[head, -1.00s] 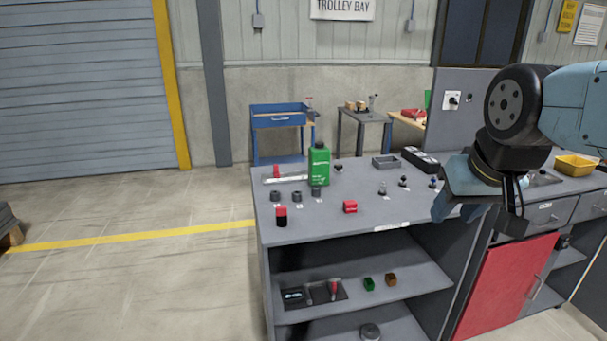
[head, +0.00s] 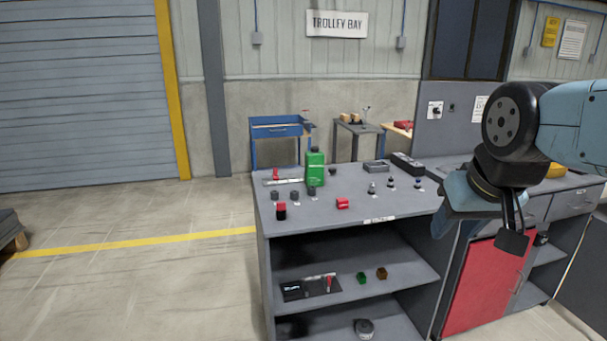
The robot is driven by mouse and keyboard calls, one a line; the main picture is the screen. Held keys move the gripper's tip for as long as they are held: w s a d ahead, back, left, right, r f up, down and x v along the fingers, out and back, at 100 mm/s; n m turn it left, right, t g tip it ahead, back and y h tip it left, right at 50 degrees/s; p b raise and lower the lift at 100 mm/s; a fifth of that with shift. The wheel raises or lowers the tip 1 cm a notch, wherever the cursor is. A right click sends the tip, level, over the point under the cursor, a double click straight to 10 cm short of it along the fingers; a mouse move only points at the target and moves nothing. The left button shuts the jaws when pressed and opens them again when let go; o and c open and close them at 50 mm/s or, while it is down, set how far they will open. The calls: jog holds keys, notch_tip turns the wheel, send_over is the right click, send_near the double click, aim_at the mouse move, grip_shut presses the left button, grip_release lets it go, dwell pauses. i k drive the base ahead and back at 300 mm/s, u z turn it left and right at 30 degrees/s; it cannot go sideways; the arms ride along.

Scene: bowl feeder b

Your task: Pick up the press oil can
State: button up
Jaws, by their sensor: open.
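A green can with a black cap (head: 315,169), which I take for the press oil can, stands upright on the left back part of the grey workbench (head: 345,228). Its label is too small to read. My gripper (head: 480,232) hangs at the right, in front of the bench's right part. It is open and empty, well apart from the can.
Small dark parts (head: 295,194), a red-and-black item (head: 281,211) and a red block (head: 342,203) lie in front of the can. Several knobbed pieces (head: 391,183) and a grey tray (head: 376,166) are to its right.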

aim_at(314, 162)
jog(key=z, duration=0.15)
jog(key=i, duration=0.95)
jog(key=u, duration=0.1)
